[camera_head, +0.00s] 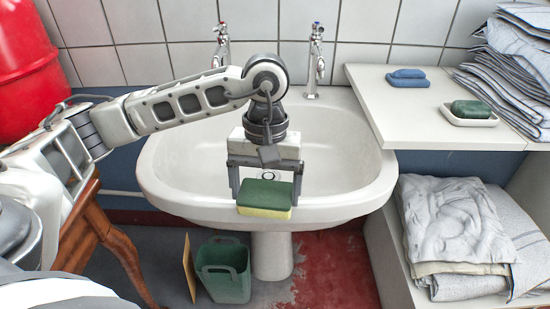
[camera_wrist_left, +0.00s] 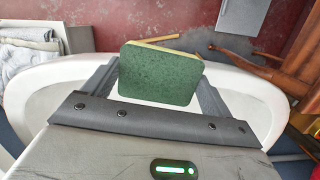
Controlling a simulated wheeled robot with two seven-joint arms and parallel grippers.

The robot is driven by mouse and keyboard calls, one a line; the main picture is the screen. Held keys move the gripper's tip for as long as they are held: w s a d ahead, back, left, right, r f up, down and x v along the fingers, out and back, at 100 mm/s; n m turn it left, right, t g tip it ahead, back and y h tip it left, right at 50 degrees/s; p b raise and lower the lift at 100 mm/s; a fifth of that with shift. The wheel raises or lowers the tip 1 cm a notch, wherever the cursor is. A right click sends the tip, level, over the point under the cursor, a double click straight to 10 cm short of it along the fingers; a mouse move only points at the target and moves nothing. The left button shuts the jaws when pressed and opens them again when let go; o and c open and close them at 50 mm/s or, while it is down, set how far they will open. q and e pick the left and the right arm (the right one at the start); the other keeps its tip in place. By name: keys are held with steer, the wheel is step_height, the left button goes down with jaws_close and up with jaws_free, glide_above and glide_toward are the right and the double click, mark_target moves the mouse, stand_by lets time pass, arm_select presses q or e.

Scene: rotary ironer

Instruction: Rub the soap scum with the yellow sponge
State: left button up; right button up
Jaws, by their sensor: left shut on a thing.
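The yellow sponge (camera_head: 265,197) has a green scouring side on top and a yellow layer below. My left gripper (camera_head: 265,190) is shut on it and holds it at the front rim of the white sink (camera_head: 165,170). In the left wrist view the sponge (camera_wrist_left: 160,75) sits between the two fingers of my left gripper (camera_wrist_left: 158,85), green face towards the camera. I cannot tell whether the sponge touches the rim. No soap scum can be made out; the gripper and sponge hide part of the basin. My right gripper is not in view.
Two taps (camera_head: 315,60) stand at the back of the sink. A white counter (camera_head: 400,115) at right bears a blue sponge (camera_head: 408,77), a soap dish (camera_head: 468,116) with a green bar, and folded cloths (camera_head: 510,65). A green bin (camera_head: 223,270) stands below. A wooden stand (camera_head: 90,225) is left.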

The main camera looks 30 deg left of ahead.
arm_select(q)
steer(key=r, duration=0.1)
steer(key=r+p, duration=0.1)
steer(key=r, duration=0.1)
steer(key=shift+s+d, duration=0.15)
steer(key=shift+s, duration=0.1)
steer(key=shift+r+p, duration=0.6)
steer(key=shift+r, duration=0.15)
steer(key=shift+r+p, duration=0.95)
steer(key=shift+r, duration=0.95)
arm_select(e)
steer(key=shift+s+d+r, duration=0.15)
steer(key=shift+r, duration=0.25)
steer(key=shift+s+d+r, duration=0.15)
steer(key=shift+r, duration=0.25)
